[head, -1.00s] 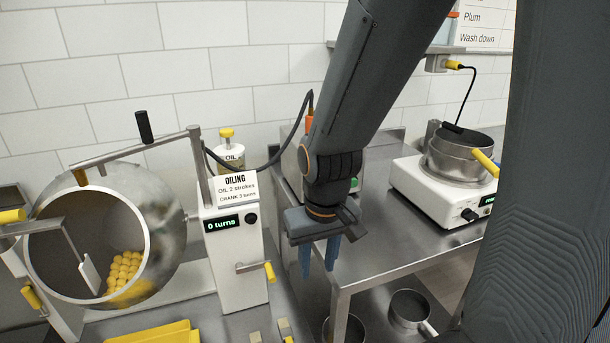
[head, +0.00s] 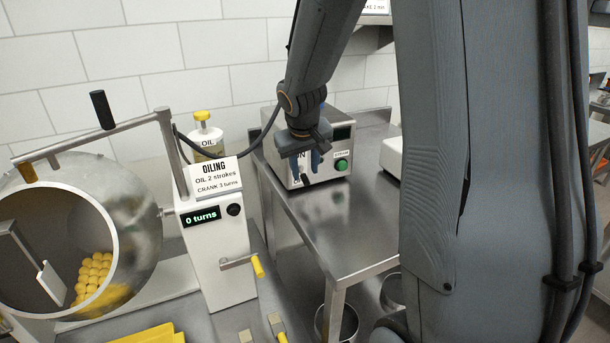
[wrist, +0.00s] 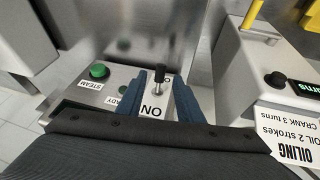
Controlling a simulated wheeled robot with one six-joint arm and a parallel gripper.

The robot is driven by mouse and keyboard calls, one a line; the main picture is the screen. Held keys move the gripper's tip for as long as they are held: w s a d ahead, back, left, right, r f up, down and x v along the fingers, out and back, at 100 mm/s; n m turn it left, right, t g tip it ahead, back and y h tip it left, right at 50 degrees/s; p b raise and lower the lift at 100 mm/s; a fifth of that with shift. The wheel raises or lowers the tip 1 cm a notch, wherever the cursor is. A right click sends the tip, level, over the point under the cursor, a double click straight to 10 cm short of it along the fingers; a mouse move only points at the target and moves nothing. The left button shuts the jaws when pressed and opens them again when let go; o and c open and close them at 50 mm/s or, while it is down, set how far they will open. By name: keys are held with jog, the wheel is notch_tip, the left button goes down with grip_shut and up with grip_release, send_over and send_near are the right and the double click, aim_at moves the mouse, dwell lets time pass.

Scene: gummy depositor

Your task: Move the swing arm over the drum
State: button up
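The swing arm (head: 85,142) is a grey metal bar joined to an upright post beside the oiling unit. It has a black upright handle (head: 102,110) and a yellow-brown tip (head: 27,172). In the head view it crosses above the top of the round metal drum (head: 130,205); its exact height and depth over the drum I cannot tell. The drum holds yellow gummies (head: 93,272). My gripper (head: 306,172) is well right of the swing arm, at the front of a steam control box (head: 333,143). In the wrist view its blue fingers (wrist: 158,105) are apart, near a black toggle lever (wrist: 159,74).
The white oiling unit (head: 222,262) reads "0 turns" and has a yellow-handled crank (head: 257,265). An oil bottle (head: 207,135) stands behind it, with a dark hose (head: 262,150) beside it. The steel table (head: 330,230) lies under the control box. A yellow tray (head: 150,335) is in front.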

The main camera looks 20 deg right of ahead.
aim_at(305, 179)
jog(key=shift+x, duration=1.65)
grip_shut()
jog(key=r+g+p, duration=0.1)
jog(key=p, duration=0.3)
jog(key=g+p, duration=0.1)
jog(key=p, duration=0.2)
jog(key=shift+w+r+g, duration=0.15)
jog(key=shift+w+g, duration=0.05)
jog(key=shift+g, duration=0.2)
grip_release()
